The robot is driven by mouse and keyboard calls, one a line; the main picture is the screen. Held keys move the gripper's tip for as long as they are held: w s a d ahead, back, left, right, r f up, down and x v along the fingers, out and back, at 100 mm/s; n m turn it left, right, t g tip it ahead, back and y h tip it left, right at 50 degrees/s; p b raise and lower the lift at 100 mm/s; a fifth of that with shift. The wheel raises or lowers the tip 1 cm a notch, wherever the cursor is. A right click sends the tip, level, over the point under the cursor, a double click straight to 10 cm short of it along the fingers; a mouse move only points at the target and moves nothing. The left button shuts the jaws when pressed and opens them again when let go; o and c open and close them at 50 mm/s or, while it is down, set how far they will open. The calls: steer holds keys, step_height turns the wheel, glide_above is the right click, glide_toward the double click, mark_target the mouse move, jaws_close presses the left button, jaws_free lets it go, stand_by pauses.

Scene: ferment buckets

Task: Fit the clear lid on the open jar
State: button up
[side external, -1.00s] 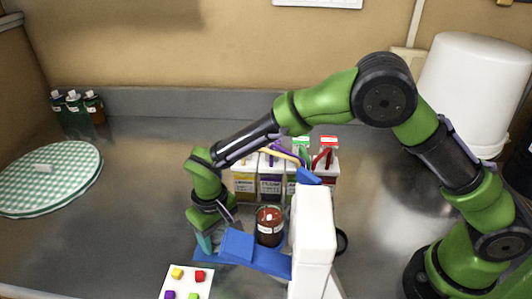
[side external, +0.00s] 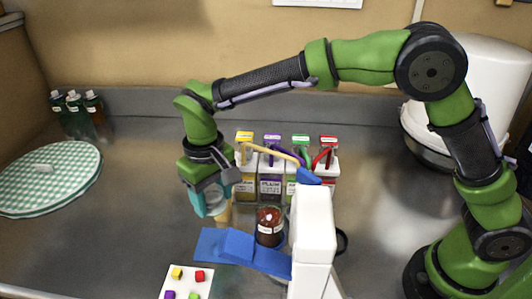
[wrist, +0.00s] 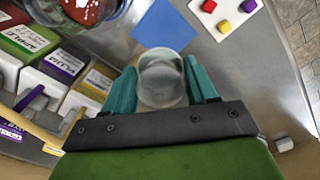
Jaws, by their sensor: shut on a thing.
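The clear lid (wrist: 161,80) is a translucent round piece held between my teal fingertips in the wrist view. My gripper (side external: 213,205) is shut on it, above the metal counter and left of the jar, apart from it; it also shows in the wrist view (wrist: 162,88). In the side view the lid is mostly hidden by the fingers. The jar (side external: 269,228) has dark red contents and a white label, and stands upright just left of the white column. In the wrist view the jar (wrist: 90,8) is cut off by the top edge.
Blue panels (side external: 243,250) lie in front of the jar. A white column (side external: 311,240) stands close on its right. Cartons with coloured tops (side external: 270,178) stand behind. A white board with coloured blocks (side external: 186,284) is at the front.

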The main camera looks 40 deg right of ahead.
steer(key=s+d+r+n, duration=0.2)
steer(key=s+d+r, duration=0.2)
steer(key=d+r, duration=0.2)
steer(key=s+d+f+n, duration=0.2)
steer(key=s+f+n, duration=0.1)
steer(key=f+n, duration=0.1)
steer(key=shift+s+d+f, duration=0.15)
steer(key=shift+d+f, duration=0.15)
steer(key=shift+f, duration=0.3)
steer(key=shift+f, duration=0.75)
stand_by(2.7)
steer(key=o, duration=1.4)
steer(key=shift+c, duration=0.2)
steer(key=shift+r, duration=0.15)
step_height(320, 180, up, 8)
stand_by(0.4)
